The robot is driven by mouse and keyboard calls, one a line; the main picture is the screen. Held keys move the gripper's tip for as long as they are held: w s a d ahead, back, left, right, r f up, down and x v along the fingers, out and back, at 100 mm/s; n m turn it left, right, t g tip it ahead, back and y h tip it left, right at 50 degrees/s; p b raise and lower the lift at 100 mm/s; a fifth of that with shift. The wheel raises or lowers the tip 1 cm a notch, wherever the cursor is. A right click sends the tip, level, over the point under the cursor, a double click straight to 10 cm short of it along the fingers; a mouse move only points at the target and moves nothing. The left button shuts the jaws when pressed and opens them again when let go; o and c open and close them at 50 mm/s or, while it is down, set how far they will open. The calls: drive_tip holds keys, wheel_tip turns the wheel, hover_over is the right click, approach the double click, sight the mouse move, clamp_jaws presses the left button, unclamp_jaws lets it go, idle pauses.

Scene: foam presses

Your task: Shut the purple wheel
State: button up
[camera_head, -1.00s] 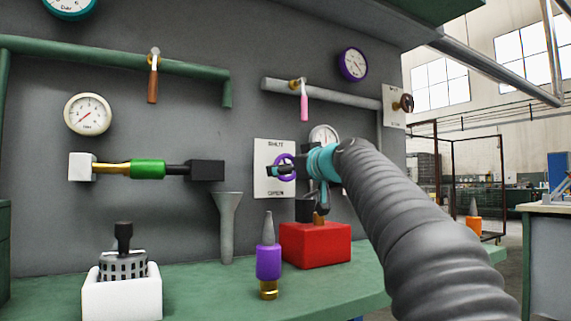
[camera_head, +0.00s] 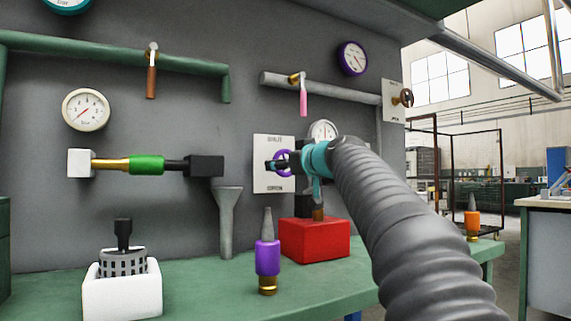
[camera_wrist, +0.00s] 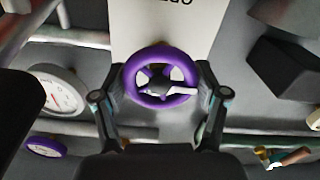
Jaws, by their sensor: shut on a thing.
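The purple wheel (camera_head: 282,164) stands out from a white labelled plate (camera_head: 262,180) on the grey wall. In the head view it is partly hidden by my gripper (camera_head: 276,165). In the wrist view the whole purple ring (camera_wrist: 160,101) shows, with dark spokes and a pale handle piece across its middle. My gripper (camera_wrist: 160,92) has one finger on each side of the wheel. The fingers are spread to about the wheel's width and close on its rim from left and right.
A pink-handled valve (camera_head: 303,100) hangs from the grey pipe above. A red block (camera_head: 314,240) and a purple bottle-like piece (camera_head: 267,258) stand on the green bench below. A black block (camera_head: 206,166) on the wall is left of the plate.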

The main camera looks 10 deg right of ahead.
drive_tip(key=shift+m, duration=0.3)
drive_tip(key=m, duration=0.3)
drive_tip(key=shift+m, duration=0.3)
drive_tip(key=m+p, duration=0.1)
drive_tip(key=m, duration=0.3)
drive_tip(key=shift+m, duration=0.3)
drive_tip(key=m+p, duration=0.1)
drive_tip(key=m, duration=0.3)
drive_tip(key=shift+r+p, duration=0.1)
drive_tip(key=shift+p, duration=0.25)
drive_tip(key=m+p, duration=0.1)
drive_tip(key=m, duration=0.4)
drive_tip(key=shift+p, duration=0.3)
drive_tip(key=o, duration=1.2)
